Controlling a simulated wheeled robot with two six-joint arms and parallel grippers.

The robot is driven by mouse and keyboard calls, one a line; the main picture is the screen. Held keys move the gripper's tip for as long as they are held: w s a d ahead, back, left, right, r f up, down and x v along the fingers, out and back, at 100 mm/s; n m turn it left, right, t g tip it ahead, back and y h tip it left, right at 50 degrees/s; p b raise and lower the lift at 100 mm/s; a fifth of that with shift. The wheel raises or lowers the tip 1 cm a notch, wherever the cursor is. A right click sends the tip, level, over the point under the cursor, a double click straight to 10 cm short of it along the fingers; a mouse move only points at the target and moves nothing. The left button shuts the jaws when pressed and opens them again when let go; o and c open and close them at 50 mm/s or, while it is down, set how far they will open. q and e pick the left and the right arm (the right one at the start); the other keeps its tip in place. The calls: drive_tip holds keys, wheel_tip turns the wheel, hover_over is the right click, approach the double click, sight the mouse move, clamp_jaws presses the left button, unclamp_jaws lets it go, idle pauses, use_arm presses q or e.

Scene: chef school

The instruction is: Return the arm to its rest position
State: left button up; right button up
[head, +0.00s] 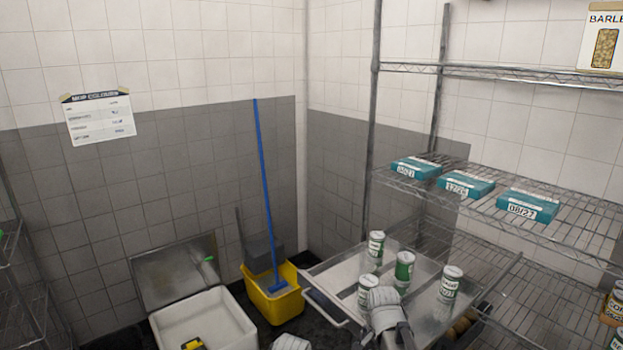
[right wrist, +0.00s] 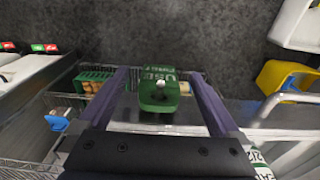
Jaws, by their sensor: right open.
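My right gripper (right wrist: 157,73) is open in the right wrist view, its two dark fingers apart. A green object lettered "USE" (right wrist: 158,92) shows between the fingers; I cannot tell whether it touches them. In the head view my right arm comes up at the bottom, right of centre, over the near side of a metal cart (head: 335,272); its fingers are hidden there. A pale ribbed piece, perhaps my left arm, shows at the bottom edge; the left gripper does not show.
Several green-and-white cans (head: 404,268) stand on the cart close around my right arm. A wire shelf (head: 590,235) with teal boxes (head: 527,205) is at right. A yellow mop bucket (head: 275,300) and an open white bin (head: 215,312) stand left of the cart.

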use_arm(q)
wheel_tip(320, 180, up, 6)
drive_tip(key=p, duration=0.5)
use_arm(e)
wheel_tip(320, 180, up, 6)
drive_tip(key=shift+s+a+r, duration=0.1)
drive_tip(key=shift+a+r, duration=0.05)
drive_tip(key=shift+r, duration=0.05)
wheel_tip(320, 180, down, 9)
drive_tip(key=b, duration=0.8)
use_arm(q)
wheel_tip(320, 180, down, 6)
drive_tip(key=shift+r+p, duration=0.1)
drive_tip(key=shift+p, duration=1)
use_arm(e)
drive_tip(key=s+a+r, duration=0.2)
drive_tip(key=s+a, duration=0.4)
drive_tip(key=a, duration=0.1)
drive_tip(key=shift+a+r, duration=0.4)
drive_tip(key=shift+s, duration=0.15)
